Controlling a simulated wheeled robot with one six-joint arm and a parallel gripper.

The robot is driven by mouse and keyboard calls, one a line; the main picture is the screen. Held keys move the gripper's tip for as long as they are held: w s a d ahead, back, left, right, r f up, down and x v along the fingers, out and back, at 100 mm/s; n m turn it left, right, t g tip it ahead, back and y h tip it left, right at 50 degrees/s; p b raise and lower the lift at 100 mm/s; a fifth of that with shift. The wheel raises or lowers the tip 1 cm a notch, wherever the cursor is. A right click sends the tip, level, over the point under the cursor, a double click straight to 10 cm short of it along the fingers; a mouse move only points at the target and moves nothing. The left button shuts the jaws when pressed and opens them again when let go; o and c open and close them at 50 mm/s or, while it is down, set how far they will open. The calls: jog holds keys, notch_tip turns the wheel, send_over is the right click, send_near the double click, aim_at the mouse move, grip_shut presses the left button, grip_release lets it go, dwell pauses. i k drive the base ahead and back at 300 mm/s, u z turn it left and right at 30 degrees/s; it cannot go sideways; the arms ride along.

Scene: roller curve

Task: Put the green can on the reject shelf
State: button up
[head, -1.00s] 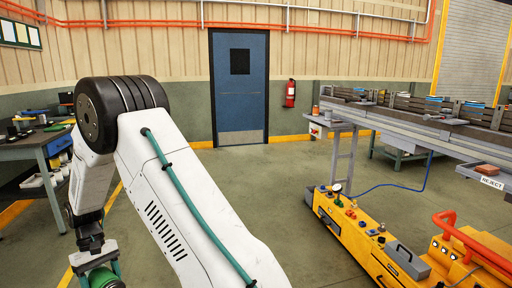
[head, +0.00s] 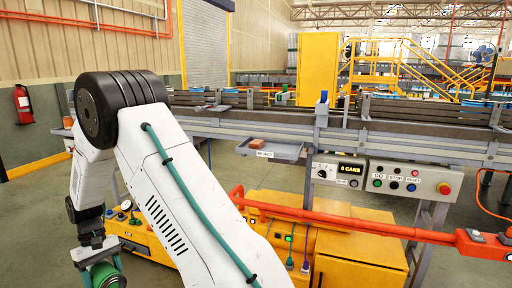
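My gripper (head: 100,272) hangs at the lower left of the head view, its fingers around the green can (head: 104,274). The can is partly cut off by the bottom edge of the picture. The reject shelf (head: 284,153) is a grey tray with a "REJECT" label on its front, fixed to the near side of the conveyor. An orange-brown block (head: 256,144) lies at its left end; the rest of the tray looks bare. The gripper is well to the left of the shelf and apart from it.
A yellow machine (head: 355,246) with a red-orange rail (head: 350,224) stands below and in front of the shelf. A control panel (head: 385,178) is right of the shelf. The conveyor (head: 400,145) runs behind. Open floor shows at the left.

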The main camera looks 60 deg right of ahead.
aim_at(276, 149)
jog(key=z, duration=1.55)
